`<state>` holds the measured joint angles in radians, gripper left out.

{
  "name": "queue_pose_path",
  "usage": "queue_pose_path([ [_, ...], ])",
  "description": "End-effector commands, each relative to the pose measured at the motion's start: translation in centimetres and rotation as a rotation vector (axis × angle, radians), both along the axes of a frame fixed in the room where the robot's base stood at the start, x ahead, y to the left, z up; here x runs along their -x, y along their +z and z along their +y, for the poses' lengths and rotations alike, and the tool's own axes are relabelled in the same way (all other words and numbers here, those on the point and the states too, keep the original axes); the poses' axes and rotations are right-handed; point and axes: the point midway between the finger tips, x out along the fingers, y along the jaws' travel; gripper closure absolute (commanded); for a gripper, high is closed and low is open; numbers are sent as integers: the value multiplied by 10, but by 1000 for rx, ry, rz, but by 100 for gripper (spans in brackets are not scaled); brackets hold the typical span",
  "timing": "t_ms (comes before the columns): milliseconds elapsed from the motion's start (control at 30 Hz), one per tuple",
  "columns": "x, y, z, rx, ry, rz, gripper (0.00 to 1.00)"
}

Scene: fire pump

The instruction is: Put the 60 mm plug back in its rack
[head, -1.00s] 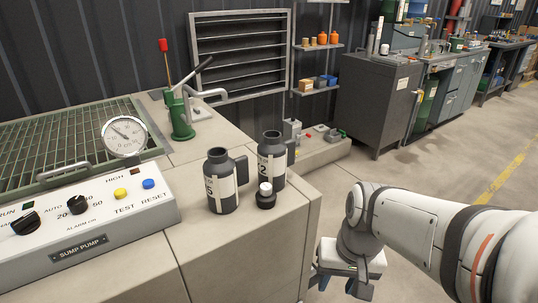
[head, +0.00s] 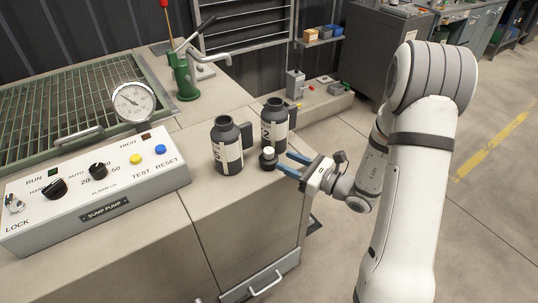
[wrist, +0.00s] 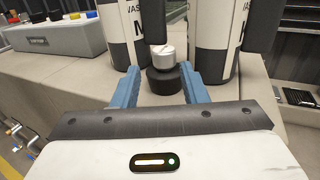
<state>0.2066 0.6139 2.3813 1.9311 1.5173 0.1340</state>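A small black round piece with a white knob (head: 268,158) stands upright on the bench top near the front right edge. It looks like a plug, but I read no size on it. In the wrist view the black piece (wrist: 163,80) shows between and just beyond my blue fingers. My gripper (head: 283,164) is open, low over the bench edge, its fingers pointing at the piece from the right. It also shows in the wrist view (wrist: 159,70), with nothing clamped. I cannot tell whether a finger touches the piece. I cannot make out a rack for it.
Two dark labelled bottles, a left one (head: 227,146) and a right one (head: 274,129), stand close behind the piece. The sump pump panel (head: 95,195) and a round gauge (head: 134,101) are to the left. A green hand pump (head: 184,75) stands behind. Bare bench top lies in front.

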Motion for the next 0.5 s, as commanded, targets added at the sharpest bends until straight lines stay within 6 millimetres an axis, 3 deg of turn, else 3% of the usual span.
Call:
queue_pose_path([
  [500,-38,-2,51,-3,-7,1,61],
])
